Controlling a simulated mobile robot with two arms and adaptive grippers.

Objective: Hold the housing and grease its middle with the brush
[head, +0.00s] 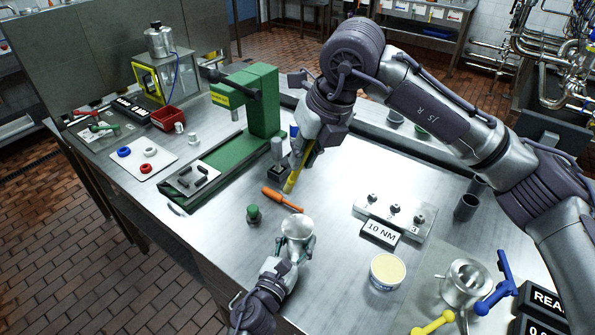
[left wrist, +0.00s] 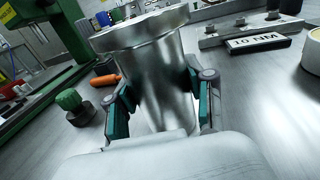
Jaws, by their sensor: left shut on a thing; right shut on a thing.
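The housing (head: 297,227) is a shiny metal cup-like body with a wide flanged rim, upright near the bench's front edge. My left gripper (head: 297,247) is shut on its sides; the left wrist view shows a finger pad on each side of the housing (left wrist: 152,70). My right gripper (head: 305,150) is shut on a yellow-handled tool (head: 293,181), which looks like the brush. It slants downward, behind and apart from the housing. Its bristles cannot be made out. An open tub of pale cream grease (head: 387,270) stands right of the housing. The housing's inside is not clear.
An orange-handled tool (head: 282,199) and a green-capped piece (head: 253,213) lie near the housing. A bolted block (head: 395,215) with a 10 NM sign (head: 381,233) stands to the right. A green press (head: 250,110) stands behind left; a blue-handled valve (head: 497,290) is at right.

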